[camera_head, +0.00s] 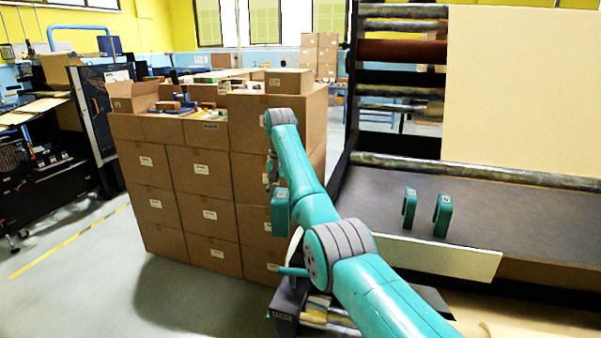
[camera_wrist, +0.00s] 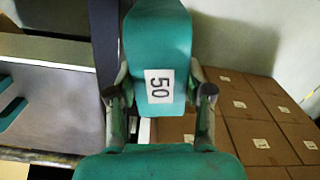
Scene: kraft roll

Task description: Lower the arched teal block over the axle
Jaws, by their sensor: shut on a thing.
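My gripper (camera_head: 277,184) is shut on the arched teal block (camera_head: 281,213), which hangs below it in front of the stacked cartons. In the wrist view the block (camera_wrist: 160,40) sits between both fingers of my gripper (camera_wrist: 158,93), with a white label reading 50 towards the camera. Its arch opening does not show clearly. In the head view a dark stand (camera_head: 287,308) with a teal peg lies below the block, apart from it. A metallic bar (camera_head: 325,314) beside the stand may be the axle; my arm partly hides it.
Two more teal blocks (camera_head: 409,208) (camera_head: 443,215) stand on the grey machine bed (camera_head: 370,200) at right. Stacked cartons (camera_head: 209,215) stand close behind my gripper. A pale board (camera_head: 440,256) edges the bed. Open floor (camera_head: 90,285) lies at left.

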